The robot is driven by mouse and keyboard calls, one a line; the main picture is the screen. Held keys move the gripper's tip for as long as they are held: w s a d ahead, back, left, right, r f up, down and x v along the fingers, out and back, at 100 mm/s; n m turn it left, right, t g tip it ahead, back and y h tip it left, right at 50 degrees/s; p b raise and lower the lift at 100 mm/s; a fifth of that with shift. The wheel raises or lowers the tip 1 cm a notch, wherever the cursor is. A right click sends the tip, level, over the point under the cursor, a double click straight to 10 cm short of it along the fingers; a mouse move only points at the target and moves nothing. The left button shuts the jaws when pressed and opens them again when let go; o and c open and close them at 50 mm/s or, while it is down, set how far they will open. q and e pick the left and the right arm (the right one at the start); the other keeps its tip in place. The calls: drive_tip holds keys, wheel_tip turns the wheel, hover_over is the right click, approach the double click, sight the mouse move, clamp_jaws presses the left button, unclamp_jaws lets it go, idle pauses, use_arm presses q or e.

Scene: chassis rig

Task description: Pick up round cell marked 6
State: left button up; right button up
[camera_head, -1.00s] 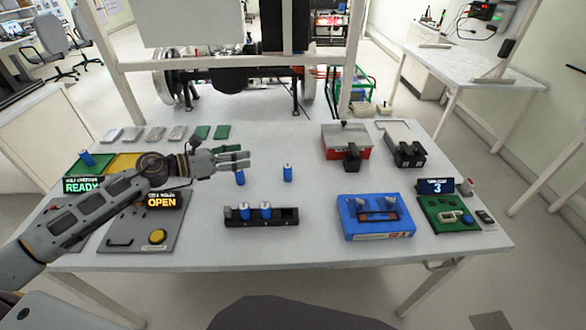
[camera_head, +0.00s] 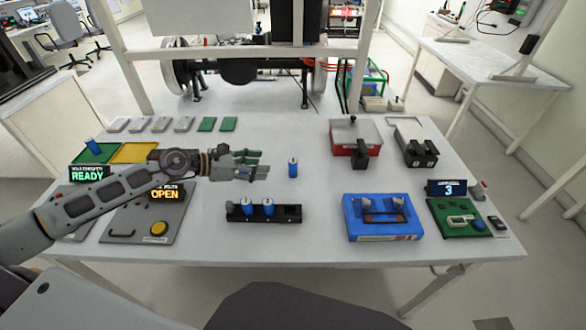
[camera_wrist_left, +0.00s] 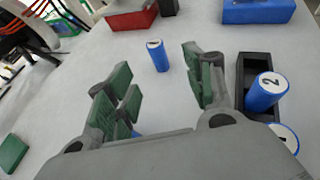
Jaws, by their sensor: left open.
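My left gripper (camera_head: 258,165) is open above the table. Its spread fingers (camera_wrist_left: 158,80) show in the left wrist view. A blue round cell (camera_head: 293,168) stands upright just right of the fingertips; in the left wrist view this cell (camera_wrist_left: 157,56) stands beyond the fingers, its mark too small to read surely. A bit of another blue cell (camera_wrist_left: 137,133) shows low between the fingers, mostly hidden by the gripper. A black holder (camera_head: 290,214) has two blue cells in it; one (camera_wrist_left: 266,91) is marked 2. I cannot tell which cell is marked 6.
A blue box (camera_head: 382,232) and a green board (camera_head: 455,228) are at the right. A red box (camera_head: 354,143) stands behind. At the left are a panel with an OPEN display (camera_head: 165,193) and a READY display (camera_head: 89,173), with a blue cell (camera_head: 93,146) behind it.

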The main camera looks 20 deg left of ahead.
sight(290, 165)
use_arm(q)
drive_tip(key=shift+w+d, duration=0.1)
drive_tip(key=shift+w, duration=0.05)
drive_tip(key=shift+w+d+f, duration=0.25)
drive_tip(key=shift+w+d, duration=0.1)
drive_tip(key=shift+d, duration=0.1)
drive_tip(key=shift+x, duration=1.45)
drive_tip(key=shift+p+x, duration=0.4)
drive_tip(key=shift+x, duration=1.25)
drive_tip(key=shift+w+d, duration=0.15)
drive_tip(key=shift+w, duration=0.05)
use_arm(e)
drive_tip(key=shift+s+d+r, duration=0.2)
drive_tip(key=shift+s+d, duration=0.5)
drive_tip(key=shift+s, duration=0.2)
drive_tip(key=shift+a, duration=0.3)
use_arm(q)
drive_tip(key=shift+w+d+f, duration=0.1)
drive_tip(key=shift+d, duration=0.05)
use_arm(e)
drive_tip(key=shift+a, duration=0.1)
